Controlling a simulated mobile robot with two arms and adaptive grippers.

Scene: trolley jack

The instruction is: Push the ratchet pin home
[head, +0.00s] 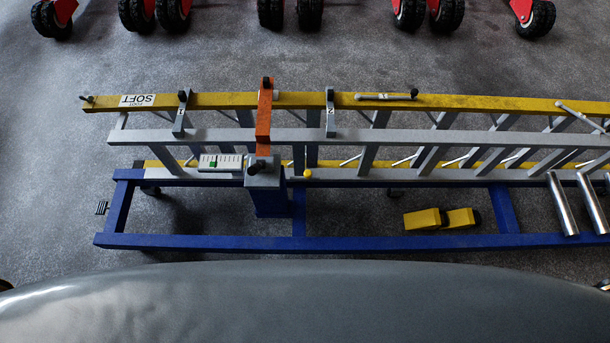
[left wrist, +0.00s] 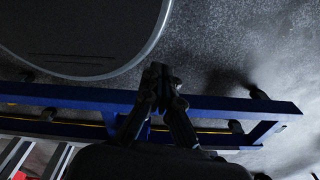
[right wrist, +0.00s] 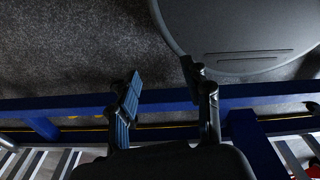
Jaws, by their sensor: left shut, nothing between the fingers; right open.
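The trolley jack's blue post (head: 270,203) stands on a blue frame (head: 200,242) and carries a grey block (head: 265,174) with a dark knob. An orange arm (head: 264,112) rises above the block. A thin pin with a yellow ball end (head: 307,173) sits just right of the block. I cannot tell whether this is the ratchet pin, or how deep it sits. My left gripper (left wrist: 164,84) is shut and empty, over the frame in the left wrist view. My right gripper (right wrist: 164,82) is open and empty, near a blue rail. Neither gripper shows in the head view.
A yellow-and-grey ladder (head: 440,103) lies along the frame, with numbered clips and a "SOFT" label. A white scale with a green mark (head: 213,163) is left of the block. Red wheeled legs line the back.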

